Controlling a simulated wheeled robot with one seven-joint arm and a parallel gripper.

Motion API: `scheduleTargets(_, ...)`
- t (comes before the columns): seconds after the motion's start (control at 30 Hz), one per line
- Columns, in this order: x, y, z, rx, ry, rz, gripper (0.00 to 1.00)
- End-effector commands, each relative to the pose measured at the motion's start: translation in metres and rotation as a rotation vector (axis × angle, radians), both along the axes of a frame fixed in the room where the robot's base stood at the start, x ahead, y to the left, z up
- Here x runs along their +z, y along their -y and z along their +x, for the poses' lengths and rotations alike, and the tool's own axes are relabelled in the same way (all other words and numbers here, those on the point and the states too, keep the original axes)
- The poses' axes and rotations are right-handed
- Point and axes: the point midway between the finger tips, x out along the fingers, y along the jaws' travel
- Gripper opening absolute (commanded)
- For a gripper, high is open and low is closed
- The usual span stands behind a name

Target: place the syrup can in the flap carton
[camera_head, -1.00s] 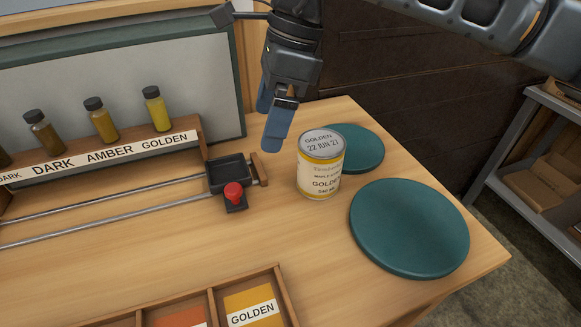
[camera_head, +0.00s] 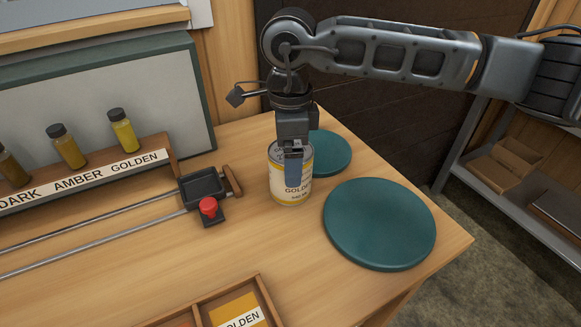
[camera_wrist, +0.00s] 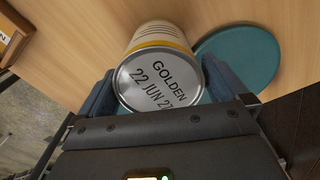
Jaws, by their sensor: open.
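The syrup can (camera_head: 277,186) stands upright on the wooden table, with a yellow and white label reading GOLDEN. In the wrist view the lid of the can (camera_wrist: 160,82) reads GOLDEN 22 JUN 27.
Two round teal discs lie on the table, a large one (camera_head: 380,224) right of the can and a smaller one (camera_head: 330,153) behind it. A rail slider with a red knob (camera_head: 208,207) is to the left.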

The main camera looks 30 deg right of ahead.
Motion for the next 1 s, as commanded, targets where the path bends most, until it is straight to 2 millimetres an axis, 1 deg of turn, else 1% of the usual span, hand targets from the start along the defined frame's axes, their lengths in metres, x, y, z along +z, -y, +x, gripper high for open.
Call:
scheduleTargets(0.13,-0.021,0.000,-0.002,-0.002,-0.005,0.002,1.00)
scheduleTargets(0.23,-0.030,0.000,-0.002,0.000,-0.001,0.002,1.00)
scheduleTargets(0.33,-0.034,0.000,-0.002,0.000,-0.001,0.002,1.00)
scheduleTargets(0.53,-0.035,0.000,-0.002,0.001,-0.001,0.001,0.99)
scheduleTargets(1.0,-0.034,0.000,-0.002,0.001,-0.001,0.001,0.54)
